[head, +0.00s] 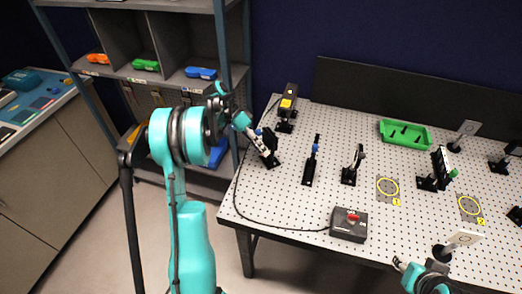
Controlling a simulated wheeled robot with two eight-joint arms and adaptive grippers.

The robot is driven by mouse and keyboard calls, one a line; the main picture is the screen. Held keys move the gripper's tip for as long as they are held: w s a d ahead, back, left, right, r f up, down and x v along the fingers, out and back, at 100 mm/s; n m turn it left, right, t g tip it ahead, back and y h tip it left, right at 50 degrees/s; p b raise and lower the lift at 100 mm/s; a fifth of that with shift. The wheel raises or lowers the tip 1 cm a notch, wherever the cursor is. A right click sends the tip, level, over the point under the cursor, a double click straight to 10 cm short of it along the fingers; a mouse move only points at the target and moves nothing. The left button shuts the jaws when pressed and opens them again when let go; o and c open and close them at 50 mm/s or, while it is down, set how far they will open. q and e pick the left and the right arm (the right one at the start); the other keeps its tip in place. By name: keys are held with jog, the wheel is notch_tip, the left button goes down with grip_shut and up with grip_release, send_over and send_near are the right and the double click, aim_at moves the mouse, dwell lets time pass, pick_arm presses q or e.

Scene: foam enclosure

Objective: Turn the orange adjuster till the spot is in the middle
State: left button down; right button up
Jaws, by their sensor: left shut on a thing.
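My left gripper (250,131) reaches over the left end of the pegboard table, at a black mirror mount (270,146) that stands there. It is shut on a small part at the mount's upper left. This fits the orange adjuster, but the jaws hide it and I cannot see its colour.
A black laser box with a yellow label (288,102) stands behind the mount. Other posts and optics (312,160) stand to the right, with a green tray (405,134) behind. A control box with a red button (349,224) and cable lies at the front edge.

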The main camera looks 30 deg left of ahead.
dwell(0.3)
pick_arm(q)
jog(key=c, duration=1.3)
grip_release()
jog(key=v, duration=1.2)
jog(key=shift+w+a+f, duration=0.1)
jog(key=shift+a+f, duration=0.05)
jog(key=shift+a, duration=0.05)
